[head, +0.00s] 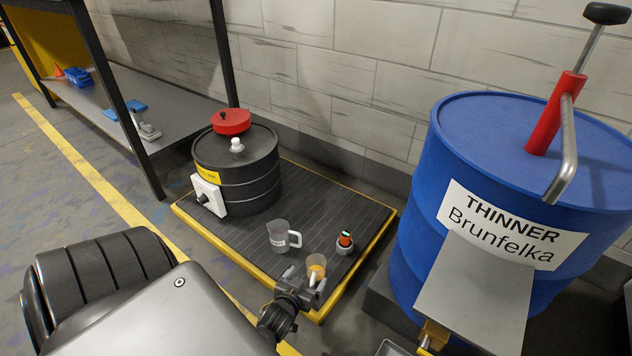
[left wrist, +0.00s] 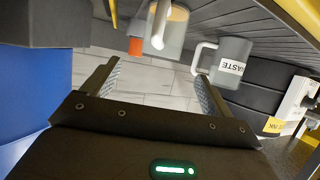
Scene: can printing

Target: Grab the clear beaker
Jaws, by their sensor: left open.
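A clear beaker with orange-yellow contents (head: 317,263) stands near the front right edge of a black platform with a yellow rim (head: 240,262). In the left wrist view the beaker (left wrist: 176,30) is at the top, its pale handle pointing toward my jaws. A grey translucent jug labelled WASTE (head: 278,238) stands behind and left of it; it also shows in the left wrist view (left wrist: 232,68). My left gripper (head: 305,286) is open and empty, just in front of the clear beaker's handle.
An orange-and-grey object (head: 345,242) stands right of the beakers. A black drum with a red top (head: 262,165) stands behind on the platform. A large blue thinner barrel (head: 418,245) with a grey plate stands at right.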

